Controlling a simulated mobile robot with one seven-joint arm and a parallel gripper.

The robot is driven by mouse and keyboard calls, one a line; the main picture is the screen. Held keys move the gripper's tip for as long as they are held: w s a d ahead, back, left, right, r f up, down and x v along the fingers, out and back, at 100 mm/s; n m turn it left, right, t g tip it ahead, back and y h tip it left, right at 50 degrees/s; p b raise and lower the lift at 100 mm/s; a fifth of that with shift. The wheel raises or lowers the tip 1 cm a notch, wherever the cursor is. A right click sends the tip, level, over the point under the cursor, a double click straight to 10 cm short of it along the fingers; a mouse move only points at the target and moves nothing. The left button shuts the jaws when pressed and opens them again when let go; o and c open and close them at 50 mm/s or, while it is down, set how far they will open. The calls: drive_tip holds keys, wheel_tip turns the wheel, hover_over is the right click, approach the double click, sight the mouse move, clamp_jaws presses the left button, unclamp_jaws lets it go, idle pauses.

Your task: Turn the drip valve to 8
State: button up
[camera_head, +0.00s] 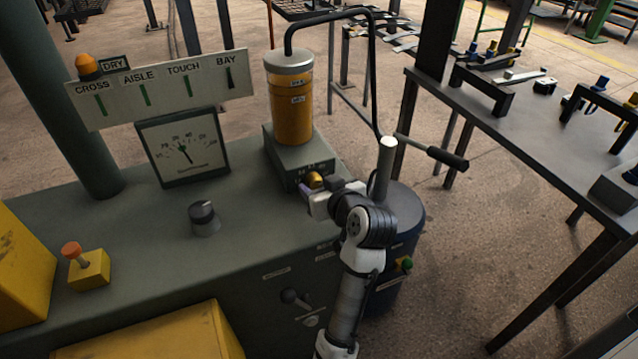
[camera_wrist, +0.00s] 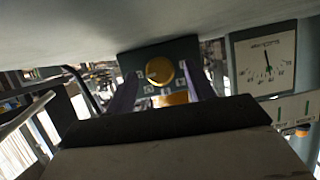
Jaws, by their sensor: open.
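The drip valve is a round brass knob (camera_head: 315,179) on the front of the grey box (camera_head: 291,151) under the amber oil reservoir (camera_head: 290,106). My gripper (camera_head: 311,190) is at the knob, coming from the front right. In the wrist view, which is turned over, the knob (camera_wrist: 160,71) faces me on a dark plate with pale marks around it. The fingers of my gripper (camera_wrist: 161,84) are open, one on each side of the knob. I cannot tell whether they touch it. The numbers and the knob's setting are too small to read.
A dial gauge (camera_head: 185,147) and a black rotary knob (camera_head: 204,216) are left on the grey console. An orange-topped button (camera_head: 73,252) is at far left. A black hose (camera_head: 372,75) arches from the reservoir behind my arm. A black-handled lever (camera_head: 446,158) sticks out at right.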

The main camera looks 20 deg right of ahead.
drive_tip(key=shift+w+f, duration=0.15)
drive_tip(key=shift+w, duration=0.2)
drive_tip(key=shift+c, duration=0.4)
drive_tip(key=c, duration=0.9)
drive_tip(key=shift+m+p, duration=0.5)
drive_tip(key=shift+p, duration=0.25)
drive_tip(key=shift+y, duration=0.3)
drive_tip(key=o, duration=1)
drive_tip(key=shift+s+d, duration=0.1)
drive_tip(key=b+v, duration=0.1)
drive_tip(key=v, duration=1.2)
drive_tip(key=shift+s, duration=0.35)
